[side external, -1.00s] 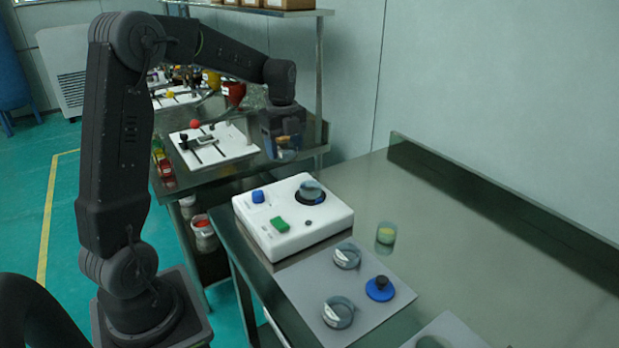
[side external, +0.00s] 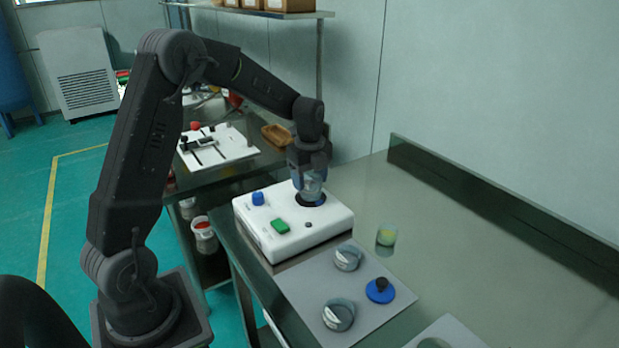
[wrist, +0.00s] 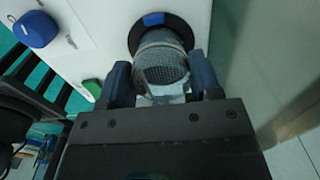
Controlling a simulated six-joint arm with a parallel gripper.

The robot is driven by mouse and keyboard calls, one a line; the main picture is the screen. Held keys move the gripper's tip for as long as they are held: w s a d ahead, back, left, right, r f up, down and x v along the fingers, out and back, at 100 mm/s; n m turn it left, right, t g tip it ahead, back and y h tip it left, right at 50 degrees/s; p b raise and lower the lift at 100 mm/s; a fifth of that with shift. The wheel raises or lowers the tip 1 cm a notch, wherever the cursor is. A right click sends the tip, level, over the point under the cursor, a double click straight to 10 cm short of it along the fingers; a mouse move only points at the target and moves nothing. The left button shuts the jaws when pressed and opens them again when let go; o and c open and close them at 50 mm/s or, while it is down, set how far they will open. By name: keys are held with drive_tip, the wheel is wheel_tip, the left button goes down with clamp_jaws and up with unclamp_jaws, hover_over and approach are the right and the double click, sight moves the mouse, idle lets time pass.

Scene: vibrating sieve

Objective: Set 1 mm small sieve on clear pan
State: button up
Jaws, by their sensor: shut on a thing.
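The sieve (wrist: 162,72), a small clear cylinder with a visible mesh, is between my gripper's fingers (wrist: 160,80) in the wrist view. My gripper (side external: 310,170) is shut on it above the black round seat of the white shaker (side external: 275,235). The sieve (side external: 311,183) stands about upright, low over the seat. The clear pan is mostly hidden under it, so I cannot tell whether the two touch. I cannot read the sieve's mesh size.
On a grey mat (side external: 300,283) lie two other clear rings with white labels (side external: 348,257) (side external: 338,315) and a blue lid (side external: 380,291) with a black knob. A cup with yellow-green contents (side external: 386,236) stands behind.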

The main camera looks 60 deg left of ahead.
drive_tip(key=o, duration=0.9)
drive_tip(key=shift+f, duration=0.1)
wheel_tip(320, 180, up, 12)
drive_tip(key=s+d+r+n+t, duration=0.2)
drive_tip(key=s+d+r+n, duration=0.3)
drive_tip(key=s+d+n, duration=0.35)
drive_tip(key=s+d+f+n+t, duration=0.1)
drive_tip(key=s+d+n, duration=0.2)
drive_tip(key=s, duration=0.1)
drive_tip(key=s+d+f+n+t, duration=0.1)
drive_tip(key=s+d+n, duration=0.2)
drive_tip(key=s, duration=0.2)
drive_tip(key=s+d+f+n+t, duration=0.1)
drive_tip(key=s+d+n, duration=0.2)
drive_tip(key=s, duration=0.2)
drive_tip(key=shift+s+f+n+t, duration=0.2)
drive_tip(key=shift+f+n+t, duration=0.05)
drive_tip(key=shift+t, duration=0.05)
